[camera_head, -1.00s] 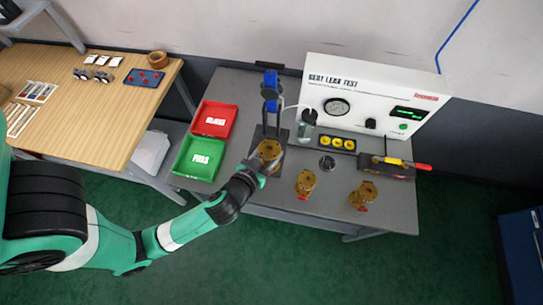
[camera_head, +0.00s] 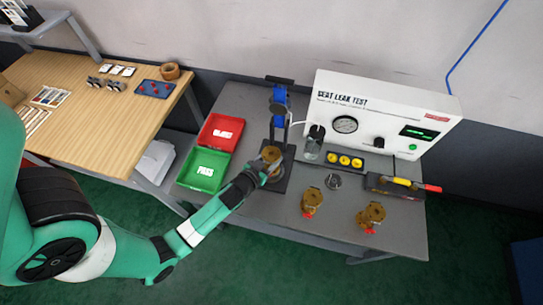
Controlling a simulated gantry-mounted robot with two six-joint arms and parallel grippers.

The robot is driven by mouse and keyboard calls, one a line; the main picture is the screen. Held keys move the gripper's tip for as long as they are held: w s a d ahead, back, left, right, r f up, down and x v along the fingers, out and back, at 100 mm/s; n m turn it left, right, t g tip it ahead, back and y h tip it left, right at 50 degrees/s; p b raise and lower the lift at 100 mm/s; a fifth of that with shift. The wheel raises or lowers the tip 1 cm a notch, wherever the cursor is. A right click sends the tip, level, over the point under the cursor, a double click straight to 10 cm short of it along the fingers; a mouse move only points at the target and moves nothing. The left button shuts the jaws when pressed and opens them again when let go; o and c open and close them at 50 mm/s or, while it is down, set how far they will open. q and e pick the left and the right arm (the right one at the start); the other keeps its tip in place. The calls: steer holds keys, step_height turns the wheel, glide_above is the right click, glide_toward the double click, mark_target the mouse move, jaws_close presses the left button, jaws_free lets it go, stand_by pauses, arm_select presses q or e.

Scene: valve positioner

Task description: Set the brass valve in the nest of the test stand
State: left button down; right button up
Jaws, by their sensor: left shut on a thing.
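A brass valve (camera_head: 271,155) is at the test stand (camera_head: 280,124), a dark upright with a blue head on a dark base plate. My left gripper (camera_head: 266,167) is shut on this valve, over the base of the stand. The gripper and valve cover the nest, so I cannot tell whether the valve touches it. Two more brass valves with red parts, one in the middle (camera_head: 312,201) and one at the right (camera_head: 371,216), stand on the grey table (camera_head: 345,235). My right gripper is not in view.
A red tray (camera_head: 238,122) and a green tray (camera_head: 187,178) lie left of the stand. A leak-test box (camera_head: 345,98), a holder with yellow pieces (camera_head: 332,158) and a toolbox-like rack (camera_head: 380,184) stand behind and right.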

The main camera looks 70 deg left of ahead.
arm_select(q)
steer(key=shift+w, duration=0.1)
steer(key=shift+f, duration=0.2)
steer(key=shift+c, duration=1.3)
jaws_free()
steer(key=shift+f, duration=0.1)
